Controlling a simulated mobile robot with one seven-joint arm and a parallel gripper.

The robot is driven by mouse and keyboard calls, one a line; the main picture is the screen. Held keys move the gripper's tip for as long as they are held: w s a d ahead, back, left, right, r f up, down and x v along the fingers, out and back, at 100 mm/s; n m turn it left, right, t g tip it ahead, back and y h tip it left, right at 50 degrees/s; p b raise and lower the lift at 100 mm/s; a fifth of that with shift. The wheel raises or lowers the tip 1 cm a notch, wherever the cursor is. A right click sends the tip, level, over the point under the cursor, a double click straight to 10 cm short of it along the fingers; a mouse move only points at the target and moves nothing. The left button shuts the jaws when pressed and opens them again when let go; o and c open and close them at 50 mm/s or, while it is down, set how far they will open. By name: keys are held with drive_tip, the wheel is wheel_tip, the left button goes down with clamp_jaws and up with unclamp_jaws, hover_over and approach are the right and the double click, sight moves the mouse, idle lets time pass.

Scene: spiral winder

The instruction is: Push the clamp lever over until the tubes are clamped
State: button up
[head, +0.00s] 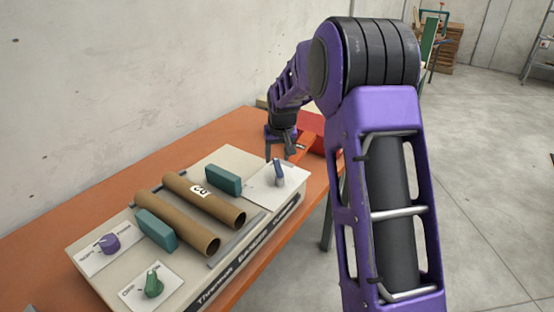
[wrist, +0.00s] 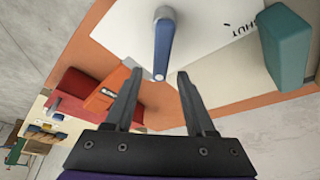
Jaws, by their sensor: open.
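The clamp lever (head: 279,172) stands on a white plate at the far right end of the cream machine (head: 222,158). In the wrist view the blue lever (wrist: 163,45) points toward the gap between my fingertips. Two brown cardboard tubes (head: 176,220) lie side by side on the machine. Teal clamp blocks (head: 223,180) and (head: 157,230) sit on either side of them. My gripper (head: 281,152) is open and empty beyond the lever in the head view. In the wrist view its fingers (wrist: 158,74) are spread at the lever's end; I cannot tell whether they touch it.
A purple knob (head: 109,243) and a green knob (head: 153,284) stand at the machine's near end. A red box (head: 312,124) and an orange item (wrist: 107,94) lie on the orange bench (head: 225,130) near my gripper. Open floor lies to the right.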

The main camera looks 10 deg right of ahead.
drive_tip(key=shift+x, duration=0.75)
clamp_jaws()
idle(0.9)
